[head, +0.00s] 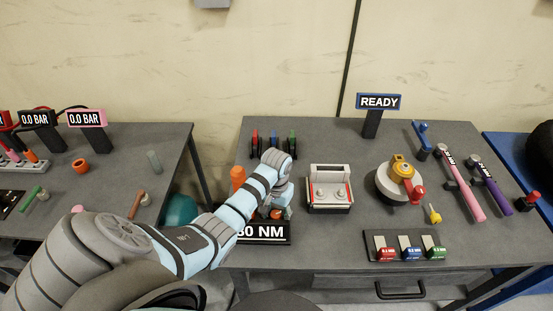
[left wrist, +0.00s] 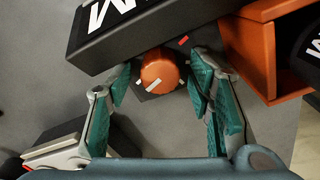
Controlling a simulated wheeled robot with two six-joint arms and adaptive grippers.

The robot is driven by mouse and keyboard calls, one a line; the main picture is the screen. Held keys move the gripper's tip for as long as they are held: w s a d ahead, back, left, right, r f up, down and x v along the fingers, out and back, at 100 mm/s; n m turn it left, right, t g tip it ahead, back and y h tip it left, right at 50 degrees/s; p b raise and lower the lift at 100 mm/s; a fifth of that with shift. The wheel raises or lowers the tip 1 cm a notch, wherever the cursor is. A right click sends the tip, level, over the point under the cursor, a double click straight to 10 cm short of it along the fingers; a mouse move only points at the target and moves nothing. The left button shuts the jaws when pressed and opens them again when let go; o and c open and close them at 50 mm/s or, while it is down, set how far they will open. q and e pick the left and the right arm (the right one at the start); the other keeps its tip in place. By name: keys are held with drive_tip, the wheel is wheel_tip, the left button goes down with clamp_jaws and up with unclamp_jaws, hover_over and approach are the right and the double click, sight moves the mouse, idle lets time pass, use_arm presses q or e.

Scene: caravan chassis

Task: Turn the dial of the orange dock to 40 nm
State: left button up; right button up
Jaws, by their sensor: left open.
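The dock's black display (head: 265,233) reads what looks like "30 NM" or "80 NM"; my arm covers its left end. The orange dial (left wrist: 159,72) sits beside the display's black body (left wrist: 150,30) in the left wrist view. It is a round knob with a white line, and a small red mark lies just above it. In the head view the dial (head: 277,213) shows only in part. My left gripper (left wrist: 160,78) is open, with a finger on each side of the dial. Whether the fingers touch it I cannot tell. In the head view my left gripper (head: 279,200) is over the dock.
An orange block (left wrist: 262,50) is close to the right finger. A white-and-grey device (head: 329,190) stands right of the dock. Red, blue and green pieces (head: 272,143) stand behind. A READY sign (head: 378,102) and a round fixture with a red handle (head: 399,183) are further right.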

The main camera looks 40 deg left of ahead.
use_arm(q)
drive_tip(key=shift+s, duration=0.1)
drive_tip(key=c, duration=0.4)
clamp_jaws()
use_arm(e)
drive_tip(key=shift+s, duration=0.25)
use_arm(q)
drive_tip(key=shift+r, duration=0.1)
use_arm(e)
drive_tip(key=shift+r, duration=0.15)
use_arm(q)
drive_tip(key=shift+r+n+p, duration=0.2)
drive_tip(key=shift+n+p, duration=0.5)
drive_tip(key=shift+p, duration=0.3)
drive_tip(key=shift+n+p, duration=1)
drive_tip(key=shift+p, duration=0.2)
drive_tip(key=shift+a+f+n+p, duration=0.1)
drive_tip(key=shift+n+p, duration=0.3)
drive_tip(key=shift+n, duration=0.5)
drive_tip(key=shift+f+n, duration=0.1)
drive_tip(key=shift+n, duration=1.7)
use_arm(e)
drive_tip(key=shift+r, duration=2.35)
use_arm(q)
drive_tip(key=shift+a, duration=0.1)
